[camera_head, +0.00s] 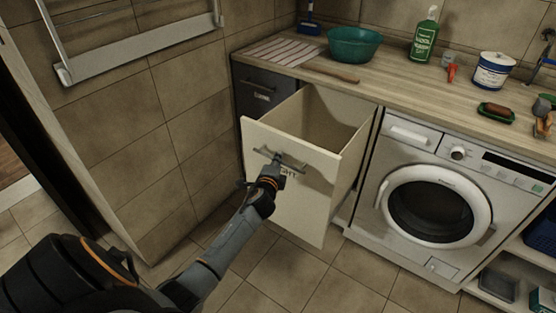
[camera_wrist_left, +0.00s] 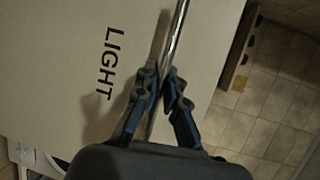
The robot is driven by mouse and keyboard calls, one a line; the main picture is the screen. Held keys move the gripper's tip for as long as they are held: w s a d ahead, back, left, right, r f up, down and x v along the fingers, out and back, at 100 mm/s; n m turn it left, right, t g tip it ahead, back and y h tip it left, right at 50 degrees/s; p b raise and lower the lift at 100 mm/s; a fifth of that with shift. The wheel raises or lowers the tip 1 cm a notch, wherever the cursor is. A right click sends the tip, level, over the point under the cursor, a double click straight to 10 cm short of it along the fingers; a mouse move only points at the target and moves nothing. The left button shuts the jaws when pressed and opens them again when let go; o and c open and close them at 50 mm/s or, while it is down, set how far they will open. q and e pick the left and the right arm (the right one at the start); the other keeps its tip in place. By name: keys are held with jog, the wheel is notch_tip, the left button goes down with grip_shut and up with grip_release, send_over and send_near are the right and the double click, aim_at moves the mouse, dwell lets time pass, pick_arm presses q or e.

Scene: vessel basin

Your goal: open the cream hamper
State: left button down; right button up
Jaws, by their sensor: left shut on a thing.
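The cream hamper (camera_head: 290,205) is a deep pull-out bin under the counter, left of the washing machine. It stands pulled out, and its empty-looking inside (camera_head: 318,120) shows from above. Its front carries a metal bar handle (camera_head: 279,160), which also shows in the left wrist view (camera_wrist_left: 180,22) beside the word LIGHT on the cream front (camera_wrist_left: 60,70). My left gripper (camera_head: 272,170) is at the handle, with its fingers (camera_wrist_left: 162,88) on both sides of the bar, shut on it. My right gripper is in neither view.
A dark grey drawer front (camera_head: 258,90) is left of the hamper, and a white washing machine (camera_head: 436,200) is to its right. The counter (camera_head: 400,90) bears a teal basin (camera_head: 354,46), a green bottle (camera_head: 424,38) and a white tub (camera_head: 491,72). The tiled floor in front is clear.

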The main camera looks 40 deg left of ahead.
pick_arm(q)
jog(key=c, duration=1.4)
grip_release()
jog(key=v, duration=1.2)
jog(key=shift+r, duration=0.1)
